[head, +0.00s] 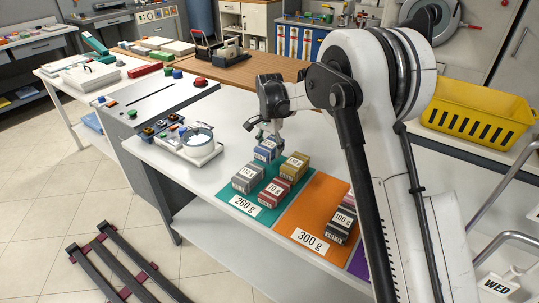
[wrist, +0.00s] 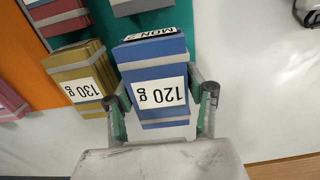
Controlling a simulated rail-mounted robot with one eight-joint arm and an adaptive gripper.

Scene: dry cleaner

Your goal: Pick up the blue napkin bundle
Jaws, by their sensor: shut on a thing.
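I cannot tell whether the bundle is off the mat.
A yellow bundle (head: 293,166) stands close beside the blue one. A grey bundle (head: 247,179) and a red bundle (head: 274,191) are in front. An orange mat (head: 316,206) lies to the right. A white tray with a round dish (head: 198,143) is at the left.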

